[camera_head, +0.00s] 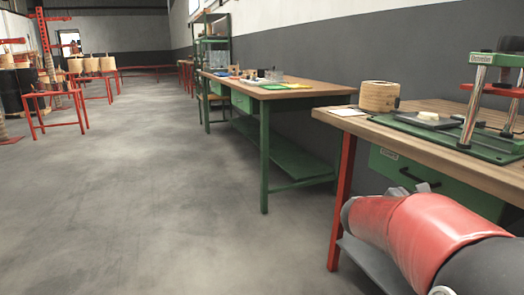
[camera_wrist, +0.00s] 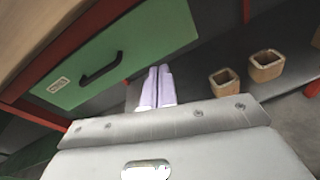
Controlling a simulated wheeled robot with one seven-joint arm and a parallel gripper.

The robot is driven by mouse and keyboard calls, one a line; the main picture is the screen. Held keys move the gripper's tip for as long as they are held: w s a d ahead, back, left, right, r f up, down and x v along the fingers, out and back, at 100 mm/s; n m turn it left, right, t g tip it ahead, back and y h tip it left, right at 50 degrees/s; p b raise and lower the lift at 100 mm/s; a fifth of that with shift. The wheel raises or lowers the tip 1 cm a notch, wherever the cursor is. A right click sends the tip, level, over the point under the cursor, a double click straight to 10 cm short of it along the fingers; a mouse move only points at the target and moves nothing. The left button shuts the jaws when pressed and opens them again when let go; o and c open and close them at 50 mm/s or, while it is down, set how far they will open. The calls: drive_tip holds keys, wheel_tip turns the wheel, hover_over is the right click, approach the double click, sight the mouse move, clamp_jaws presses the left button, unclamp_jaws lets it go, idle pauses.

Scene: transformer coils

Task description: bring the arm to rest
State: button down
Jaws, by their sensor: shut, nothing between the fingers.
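My gripper (camera_wrist: 156,88) shows in the wrist view as two pale fingers side by side, shut and empty. It is in front of the workbench, below the tabletop and near the green drawer (camera_wrist: 118,62) with its black handle. In the head view my arm, red and dark grey, reaches in at the lower right beside the bench (camera_head: 458,157). The gripper's fingers are hidden in that view.
A press (camera_head: 473,102) on a green base and a wooden coil (camera_head: 379,96) stand on the bench. Two square wooden pieces (camera_wrist: 224,80) (camera_wrist: 266,66) lie on the dark lower shelf. A green-legged table (camera_head: 264,155) stands farther back.

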drive_tip(key=s+a+f+m+y+p, duration=0.1)
drive_tip(key=s+a+m+y+p, duration=0.2)
drive_tip(key=s+a+m+y, duration=0.4)
drive_tip(key=s+a+f+m+t+y+p, duration=0.1)
drive_tip(key=s+a+m+y+p, duration=0.2)
drive_tip(key=s+a+m+y, duration=0.5)
drive_tip(key=s+a+m, duration=0.3)
drive_tip(key=s+a, duration=0.1)
drive_tip(key=a, duration=0.6)
drive_tip(key=shift+s+p, duration=0.35)
drive_tip(key=shift+p, duration=0.05)
drive_tip(key=shift+a, duration=0.1)
